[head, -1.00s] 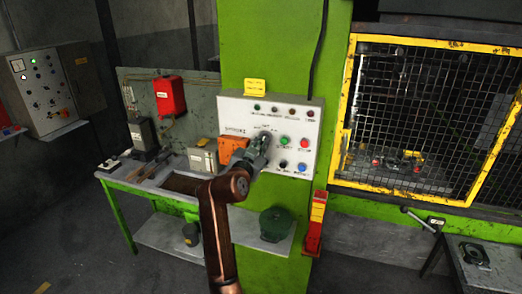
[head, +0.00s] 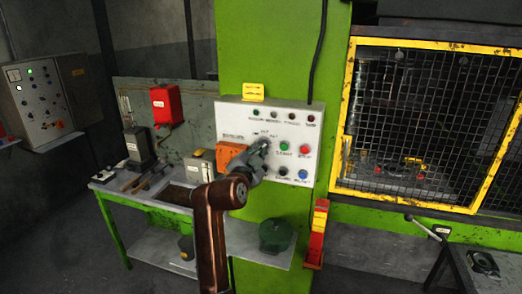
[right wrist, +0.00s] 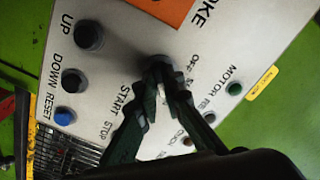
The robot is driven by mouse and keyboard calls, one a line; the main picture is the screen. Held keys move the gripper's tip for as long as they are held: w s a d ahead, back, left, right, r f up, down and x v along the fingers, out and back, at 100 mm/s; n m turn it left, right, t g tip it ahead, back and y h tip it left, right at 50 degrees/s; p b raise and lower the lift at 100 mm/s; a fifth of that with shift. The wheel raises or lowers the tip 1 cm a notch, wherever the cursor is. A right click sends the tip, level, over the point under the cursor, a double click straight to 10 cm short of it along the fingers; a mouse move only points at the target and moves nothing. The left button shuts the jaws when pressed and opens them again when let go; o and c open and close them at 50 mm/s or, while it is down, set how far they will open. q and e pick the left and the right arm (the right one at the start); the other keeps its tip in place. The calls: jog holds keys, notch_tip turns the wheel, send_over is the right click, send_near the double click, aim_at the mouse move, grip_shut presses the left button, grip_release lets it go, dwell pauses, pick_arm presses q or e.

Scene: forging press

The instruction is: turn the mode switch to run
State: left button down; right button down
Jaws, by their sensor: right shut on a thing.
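The white control panel (head: 235,113) is fixed to the green press column. The mode switch, a dark knob (right wrist: 157,64), sits on it near the "OFF" lettering in the right wrist view. My right gripper (head: 262,150) is at the panel, left of the green start button (head: 283,146). In the right wrist view, its fingertips (right wrist: 164,80) are closed together on the knob. The fingers hide part of the knob and its lettering, so I cannot read which position it points to. In the head view the gripper covers most of the knob. My left gripper is not in view.
The red stop button (head: 305,149), a blue reset button (head: 303,174) and a black button (head: 283,171) are close to the gripper. An orange box (head: 230,153) is to its left. A yellow mesh guard (head: 345,120) stands to the right.

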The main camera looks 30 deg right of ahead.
jog(key=shift+f, duration=0.1)
jog(key=c, duration=2.1)
grip_release()
jog(key=v, duration=1.2)
